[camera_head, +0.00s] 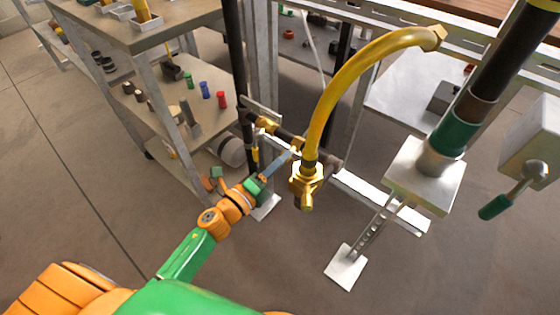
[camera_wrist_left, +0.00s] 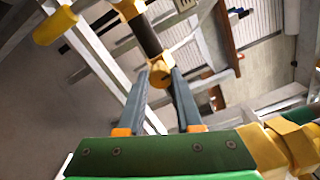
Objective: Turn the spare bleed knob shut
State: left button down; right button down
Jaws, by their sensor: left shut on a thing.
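My left gripper (camera_head: 290,153) reaches in from the left, its narrow grey fingers beside the brass valve fitting (camera_head: 306,178) at the foot of the yellow hose. In the left wrist view the two fingers (camera_wrist_left: 158,78) are closed in on a small brass knob (camera_wrist_left: 160,72) under a dark pipe. The knob sits between the fingertips. In the head view the knob is mostly hidden by the fingers and fittings. My right gripper is not in view.
The yellow hose (camera_head: 322,105) arches up to the right from the brass fitting. A dark green pipe (camera_head: 449,138) and a green-handled lever (camera_head: 495,207) stand at right. A shelf cart (camera_head: 150,110) with small parts is at upper left. The floor at lower right is clear.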

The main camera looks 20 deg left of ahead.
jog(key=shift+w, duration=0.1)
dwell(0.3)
pick_arm(q)
jog(key=c, duration=0.6)
grip_release()
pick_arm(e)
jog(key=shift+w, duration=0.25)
pick_arm(q)
jog(key=v, duration=0.7)
jog(key=shift+s, duration=0.1)
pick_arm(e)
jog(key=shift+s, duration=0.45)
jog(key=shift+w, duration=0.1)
